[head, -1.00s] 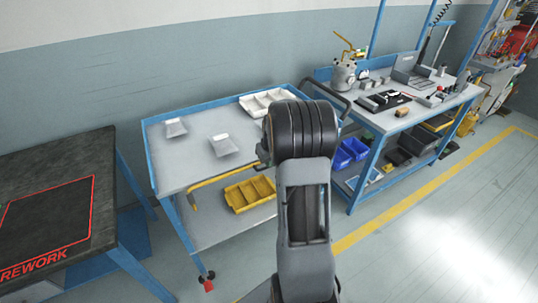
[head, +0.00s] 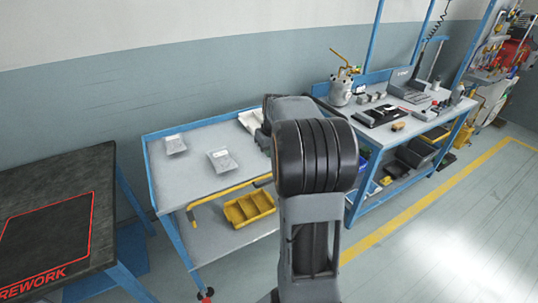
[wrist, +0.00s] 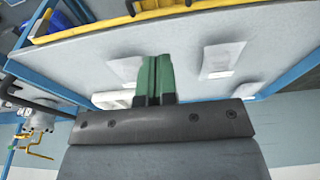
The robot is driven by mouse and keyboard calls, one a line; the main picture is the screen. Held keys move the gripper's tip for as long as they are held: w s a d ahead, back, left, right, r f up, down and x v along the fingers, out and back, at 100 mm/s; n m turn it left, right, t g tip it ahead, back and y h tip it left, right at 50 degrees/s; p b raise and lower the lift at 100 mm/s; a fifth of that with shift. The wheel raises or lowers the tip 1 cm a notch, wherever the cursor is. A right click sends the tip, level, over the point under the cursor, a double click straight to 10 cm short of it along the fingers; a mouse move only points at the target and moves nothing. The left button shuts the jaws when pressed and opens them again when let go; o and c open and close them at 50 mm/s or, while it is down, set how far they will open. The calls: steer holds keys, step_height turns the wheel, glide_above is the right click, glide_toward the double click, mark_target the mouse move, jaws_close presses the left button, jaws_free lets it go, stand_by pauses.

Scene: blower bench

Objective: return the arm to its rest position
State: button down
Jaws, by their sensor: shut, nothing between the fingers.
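My gripper (wrist: 155,80) shows in the wrist view as two green fingers side by side, shut with nothing between them. It is over the grey top of the blue-framed cart (wrist: 270,42), apart from the things on it. In the head view my raised arm stands at the middle right and hides the gripper. The arm covers the right part of the cart (head: 196,186) and most of a white tray (head: 250,120).
Two small grey-white trays (head: 175,144) (head: 222,160) lie on the cart top. A yellow bin (head: 249,208) sits on its lower shelf. A black-topped REWORK table (head: 50,220) stands left. A workbench (head: 430,118) with a metal pot (head: 341,90) stands right. Floor at lower right is clear.

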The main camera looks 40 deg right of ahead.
stand_by(0.6)
steer(key=s+a, duration=0.8)
steer(key=a, duration=0.3)
steer(key=s+a+r+n+t, duration=0.1)
steer(key=s+a, duration=0.7)
steer(key=a, duration=0.4)
steer(key=shift+s+n+p, duration=0.2)
steer(key=shift+n+p, duration=0.1)
steer(key=shift+p, duration=0.1)
